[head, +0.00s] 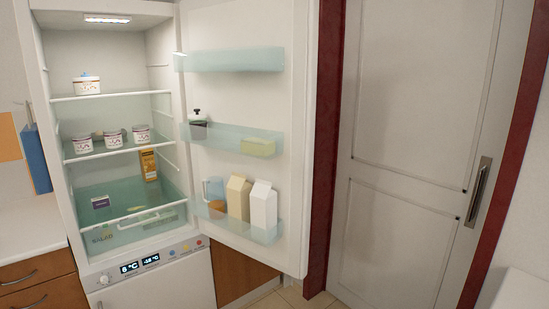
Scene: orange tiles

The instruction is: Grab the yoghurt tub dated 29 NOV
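The fridge (52,93) stands open at the left in the head view. One white tub with a patterned band (87,86) stands on the upper shelf. Three similar white tubs stand in a row on the middle shelf: a left tub (82,144), a middle tub (113,139) and a right tub (141,136). All are upright. Their print is too small to read, so I cannot tell which bears 29 NOV. Neither of my grippers is in view.
The open fridge door (292,130) holds cartons (263,206), a jug and a jar. A closed white door (410,130) is at right; a counter (30,225) is at left.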

